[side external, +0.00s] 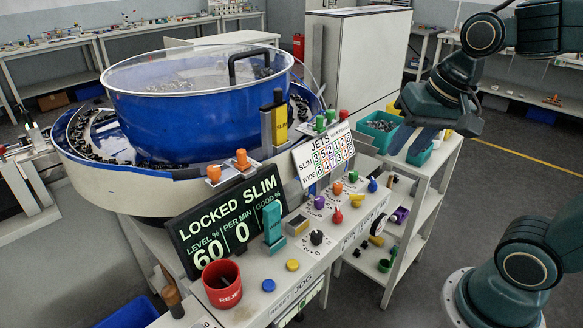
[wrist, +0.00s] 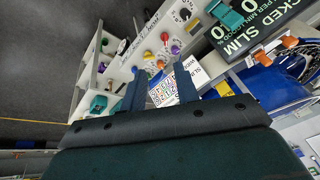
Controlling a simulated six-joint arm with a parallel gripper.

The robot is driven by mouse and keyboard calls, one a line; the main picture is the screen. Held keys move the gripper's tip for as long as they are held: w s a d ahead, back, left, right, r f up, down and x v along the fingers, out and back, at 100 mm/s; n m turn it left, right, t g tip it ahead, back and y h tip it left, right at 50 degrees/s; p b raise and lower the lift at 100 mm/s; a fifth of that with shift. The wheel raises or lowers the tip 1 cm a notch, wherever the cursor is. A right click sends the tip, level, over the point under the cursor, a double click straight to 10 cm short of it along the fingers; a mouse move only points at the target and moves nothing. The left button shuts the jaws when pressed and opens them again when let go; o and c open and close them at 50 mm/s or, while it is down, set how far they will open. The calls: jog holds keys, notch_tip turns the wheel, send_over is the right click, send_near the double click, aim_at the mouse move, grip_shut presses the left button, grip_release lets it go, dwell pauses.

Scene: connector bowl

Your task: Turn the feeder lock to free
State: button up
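The control panel (side external: 295,262) carries several small coloured knobs and printed labels, including RUN and what looks like LOCK at its right end. I cannot tell which knob is the feeder lock. Near these labels are a red knob (side external: 337,216), a yellow knob (side external: 357,201) and a black knob (side external: 317,237). In the wrist view the red knob (wrist: 164,37) and black knob (wrist: 185,14) also show. The display (side external: 228,222) reads LOCKED SLIM, with 60 and 0. My gripper (side external: 407,152) hangs above and right of the panel, fingers apart and empty, touching nothing; its fingers (wrist: 159,72) show in the wrist view.
A blue bowl feeder (side external: 200,120) with a clear lid and black handle stands behind the panel. A JETS number board (side external: 324,158) rises at the panel's back. A red REJECT cup (side external: 222,284) stands front left. A white shelf rack (side external: 428,172) with teal bins is at right.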

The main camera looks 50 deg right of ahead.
jog(key=w+d+f+m+g, duration=0.2)
jog(key=w+d+f+m, duration=0.15)
jog(key=w+m, duration=0.5)
jog(key=m+g, duration=0.2)
jog(key=m, duration=1)
send_over(357, 200)
notch_tip(357, 200, down, 6)
jog(key=shift+w+d+n, duration=0.15)
jog(key=shift+d+n, duration=0.05)
jog(key=shift+n, duration=0.05)
jog(key=shift+f, duration=6.85)
grip_shut()
